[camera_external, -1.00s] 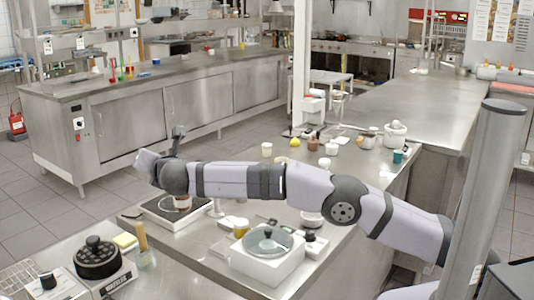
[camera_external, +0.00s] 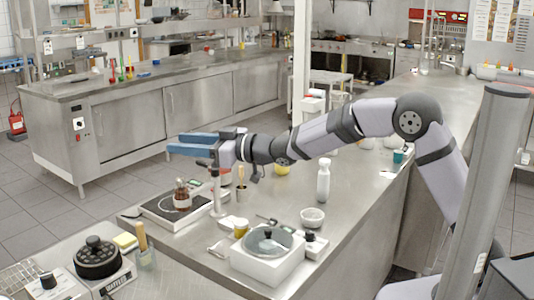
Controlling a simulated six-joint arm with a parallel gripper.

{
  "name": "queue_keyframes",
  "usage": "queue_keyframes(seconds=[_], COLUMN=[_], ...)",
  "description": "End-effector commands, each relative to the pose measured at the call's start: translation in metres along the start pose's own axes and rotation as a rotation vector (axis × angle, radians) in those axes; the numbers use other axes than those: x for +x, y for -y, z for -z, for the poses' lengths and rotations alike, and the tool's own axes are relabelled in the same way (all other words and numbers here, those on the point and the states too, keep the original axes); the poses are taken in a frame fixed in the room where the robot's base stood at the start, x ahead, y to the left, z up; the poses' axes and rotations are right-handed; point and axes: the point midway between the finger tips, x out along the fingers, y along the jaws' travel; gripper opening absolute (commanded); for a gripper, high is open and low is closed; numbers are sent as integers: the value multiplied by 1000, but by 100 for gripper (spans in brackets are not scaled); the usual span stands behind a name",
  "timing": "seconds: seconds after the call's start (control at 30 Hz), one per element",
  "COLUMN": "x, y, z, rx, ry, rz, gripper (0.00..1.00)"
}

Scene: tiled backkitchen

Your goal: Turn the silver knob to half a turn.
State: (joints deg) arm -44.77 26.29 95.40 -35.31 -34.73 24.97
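A white block (camera_external: 266,266) on the near steel counter carries a round grey disc (camera_external: 268,241) with a small dark piece at its top. I cannot tell for sure whether this disc is the silver knob; no other knob clearly looks silver. My gripper (camera_external: 177,143) has two long blue fingers pointing left. It is in the air to the upper left of the block, apart from it. Nothing shows between the fingers, but the gap between them is too unclear to judge.
A black round-topped device (camera_external: 98,258) stands at lower left.

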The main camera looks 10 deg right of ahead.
Motion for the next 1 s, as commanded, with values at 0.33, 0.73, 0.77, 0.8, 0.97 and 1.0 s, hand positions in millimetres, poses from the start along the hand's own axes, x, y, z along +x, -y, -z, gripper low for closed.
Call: queue_keyframes(seconds=[0.33, 0.73, 0.77, 0.8, 0.97, 1.0], x=[-6, -5, -5, -4, 1, 3], y=[0, 4, 4, 4, 4, 4], z=[-60, -102, -102, -102, -102, -101], rx=[84, 80, 80, 80, 79, 79], ry=[-32, -37, -37, -37, -36, -36], rz=[-3, -3, -3, -3, -3, -2], gripper=[39, 39, 39, 39, 39, 39])
